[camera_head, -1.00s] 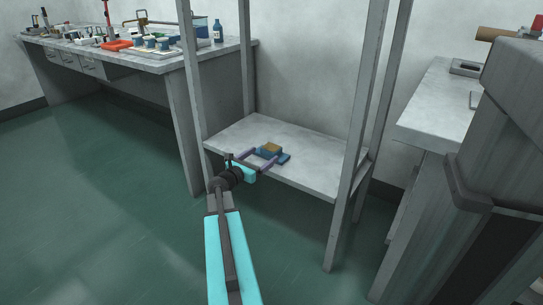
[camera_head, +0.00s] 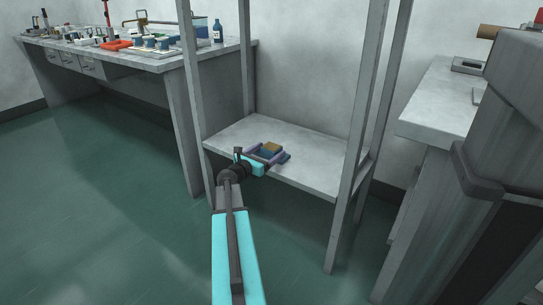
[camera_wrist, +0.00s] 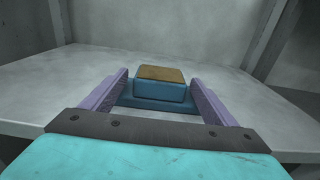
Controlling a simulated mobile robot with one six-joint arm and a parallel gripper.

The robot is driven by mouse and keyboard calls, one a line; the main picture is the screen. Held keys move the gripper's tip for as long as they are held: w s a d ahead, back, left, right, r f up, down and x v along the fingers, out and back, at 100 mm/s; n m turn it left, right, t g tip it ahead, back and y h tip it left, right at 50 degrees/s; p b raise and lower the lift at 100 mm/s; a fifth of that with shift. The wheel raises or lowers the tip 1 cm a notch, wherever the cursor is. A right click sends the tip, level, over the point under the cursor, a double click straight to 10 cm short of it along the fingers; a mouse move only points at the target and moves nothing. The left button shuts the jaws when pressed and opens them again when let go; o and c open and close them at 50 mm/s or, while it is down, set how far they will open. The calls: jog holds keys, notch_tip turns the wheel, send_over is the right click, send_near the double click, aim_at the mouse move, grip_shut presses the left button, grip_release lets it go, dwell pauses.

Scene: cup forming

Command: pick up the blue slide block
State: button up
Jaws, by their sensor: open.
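The blue slide block (camera_wrist: 159,91) sits on the grey shelf, with a tan-brown top and a wider blue base. It also shows in the head view (camera_head: 271,149), partly hidden by my gripper. My gripper (camera_wrist: 159,82) is open, with one purple finger on each side of the block in the wrist view. In the head view my gripper (camera_head: 268,152) reaches over the shelf's front edge at the block.
The shelf (camera_head: 315,172) is otherwise bare, framed by grey upright posts (camera_head: 355,130). A bench (camera_head: 150,62) with bottles, cups and an orange tray stands at the left. Another grey bench (camera_head: 430,110) stands at the right. The green floor (camera_head: 110,190) is clear.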

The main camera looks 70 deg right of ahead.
jog(key=shift+x, duration=1.2)
grip_shut()
jog(key=shift+r, duration=0.15)
